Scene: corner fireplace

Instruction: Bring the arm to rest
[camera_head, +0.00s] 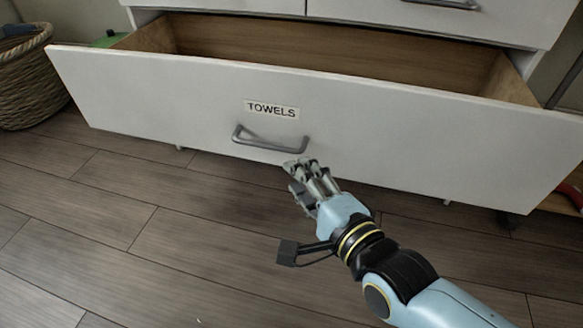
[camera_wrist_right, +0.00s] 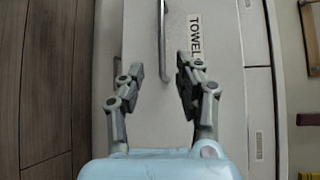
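My right gripper (camera_head: 306,180) is in front of the open drawer, just below its grey bar handle (camera_head: 270,139) in the head view. In the right wrist view its two fingers (camera_wrist_right: 158,78) stand apart with nothing between them. The handle (camera_wrist_right: 162,45) lies ahead of the fingertips there, and I see no contact. The white drawer front (camera_head: 180,98) carries a "TOWELS" label (camera_head: 271,110). The drawer is pulled out, and the part of its inside that shows is bare wood. My left gripper is not in view.
A woven basket (camera_head: 28,85) stands on the floor at the far left. A closed drawer (camera_head: 420,18) is above the open one. A red object (camera_head: 570,193) shows at the right edge. The wood plank floor (camera_head: 150,230) in front is clear.

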